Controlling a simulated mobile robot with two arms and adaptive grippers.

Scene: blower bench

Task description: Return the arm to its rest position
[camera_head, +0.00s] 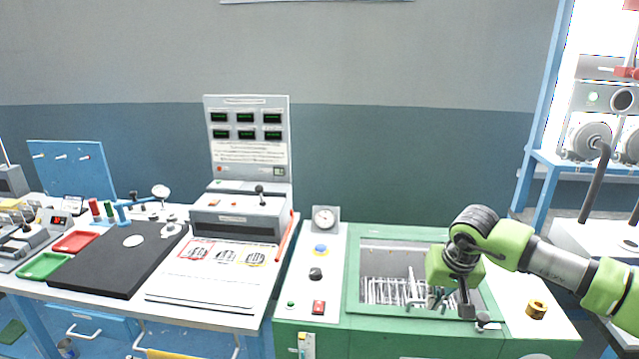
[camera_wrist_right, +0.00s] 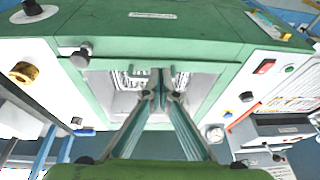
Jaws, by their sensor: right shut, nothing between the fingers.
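My right gripper (camera_head: 466,303) is in the head view at the right, above the right part of the green machine (camera_head: 420,344). Its green and grey arm comes in from the right edge. In the right wrist view the fingers (camera_wrist_right: 161,78) meet at their tips, shut and empty, over the machine's open basin (camera_wrist_right: 205,88). The basin with its wire rack (camera_head: 385,291) shows in the head view, partly hidden by the gripper. My left gripper is not in view.
A control panel with a red switch (camera_head: 318,307) and a gauge (camera_head: 325,218) is on the left. A black mat (camera_head: 110,262) lies on the bench further left.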

